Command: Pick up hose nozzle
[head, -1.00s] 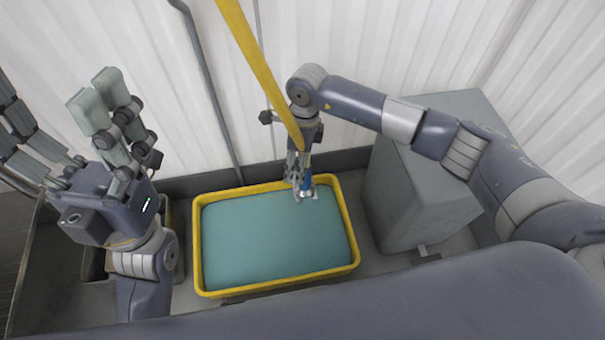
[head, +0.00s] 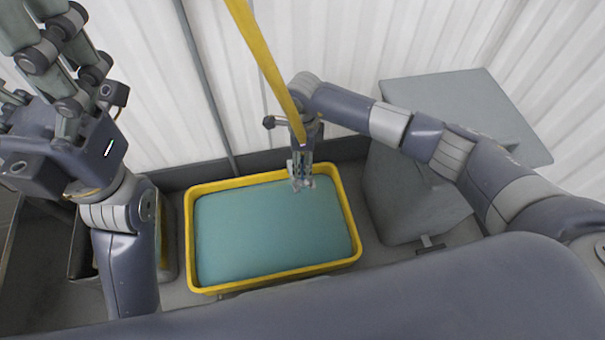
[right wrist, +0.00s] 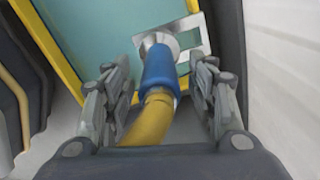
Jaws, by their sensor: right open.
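The hose nozzle (right wrist: 160,68) has a blue body and a silver flared tip, with a yellow hose (right wrist: 150,118) at its near end. In the right wrist view it lies between the spread fingers of my right gripper (right wrist: 161,78), with gaps on both sides. In the head view my right gripper (head: 301,183) points down at the tray's back right; the nozzle is not clearly visible there. The hose (head: 265,60) rises from that gripper to the top edge. My left gripper (head: 28,85) is raised at the far left, fingers apart and partly cut off.
A yellow-rimmed tray (head: 190,245) with a teal surface (head: 270,230) lies below. A grey metal bracket (right wrist: 200,40) is beside the nozzle tip. A grey block (head: 410,190) stands right of the tray. A white corrugated wall (head: 350,50) closes the back.

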